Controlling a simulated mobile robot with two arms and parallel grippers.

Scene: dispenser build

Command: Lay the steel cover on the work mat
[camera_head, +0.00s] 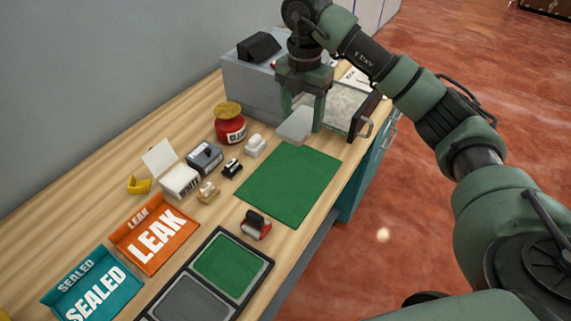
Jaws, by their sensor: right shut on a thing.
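The steel cover (296,126) is a light grey flat plate. It is tilted and hangs from my right gripper (304,108), which is shut on it. The gripper is beyond the far edge of the green work mat (288,185), and the plate's lower edge shows close to the mat's far left corner. I cannot tell the exact gap between them. The mat lies flat on the wooden bench and is bare. My left gripper is not in view.
A red jar (230,128) and a white block (255,145) stand left of the mat. A red and black stamp-like item (256,224) is near its front edge. A grey machine (250,88) stands behind. Orange LEAK (154,234) and teal SEALED (93,286) trays are front left.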

